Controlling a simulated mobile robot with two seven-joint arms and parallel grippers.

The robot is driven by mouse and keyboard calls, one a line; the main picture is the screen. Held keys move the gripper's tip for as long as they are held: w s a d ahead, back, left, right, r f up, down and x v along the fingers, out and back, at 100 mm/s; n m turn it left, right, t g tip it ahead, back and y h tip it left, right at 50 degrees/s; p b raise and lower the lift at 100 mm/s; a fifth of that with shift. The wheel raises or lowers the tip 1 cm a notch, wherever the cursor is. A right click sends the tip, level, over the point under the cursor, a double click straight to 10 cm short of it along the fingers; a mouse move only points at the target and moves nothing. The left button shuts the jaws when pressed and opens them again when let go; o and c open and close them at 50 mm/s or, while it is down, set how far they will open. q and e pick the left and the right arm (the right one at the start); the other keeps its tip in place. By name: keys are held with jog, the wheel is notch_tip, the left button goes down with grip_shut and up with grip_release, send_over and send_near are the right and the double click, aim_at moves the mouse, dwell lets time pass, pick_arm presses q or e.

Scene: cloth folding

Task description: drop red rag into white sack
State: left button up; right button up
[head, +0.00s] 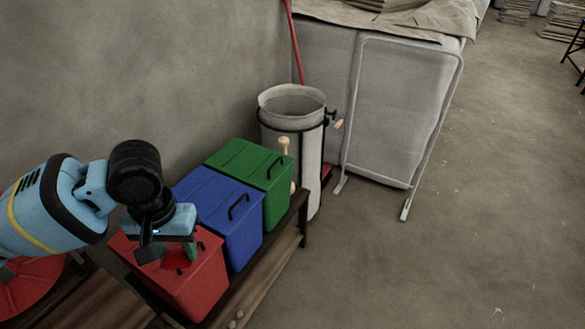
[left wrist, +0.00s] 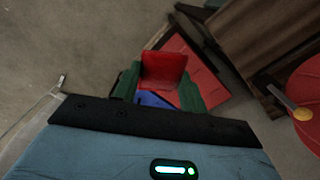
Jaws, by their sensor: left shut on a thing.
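My left gripper (head: 181,250) is at the lower left of the head view, in front of and over the red bin. In the left wrist view its green fingers (left wrist: 160,88) are shut on the red rag (left wrist: 165,68), which sits between them. In the head view the rag is hard to tell from the red bin behind it. The white sack (head: 303,150) hangs upright in a dark ring stand, with its round mouth open at the top. It stands beyond the bins, away from the gripper. The inside bottom of the sack is hidden. My right gripper is not in view.
A red bin (head: 196,284), a blue bin (head: 224,204) and a green bin (head: 245,165), all lidded, stand in a row on a dark wooden bench (head: 290,228). A grey covered panel (head: 400,100) stands right of the sack.

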pick_arm(q)
jog(key=shift+d+f, duration=0.1)
jog(key=shift+f, duration=0.05)
dwell(0.3)
jog(key=shift+f, duration=0.35)
jog(key=s+f, duration=0.3)
jog(key=f, duration=1.1)
jog(key=shift+s, duration=0.4)
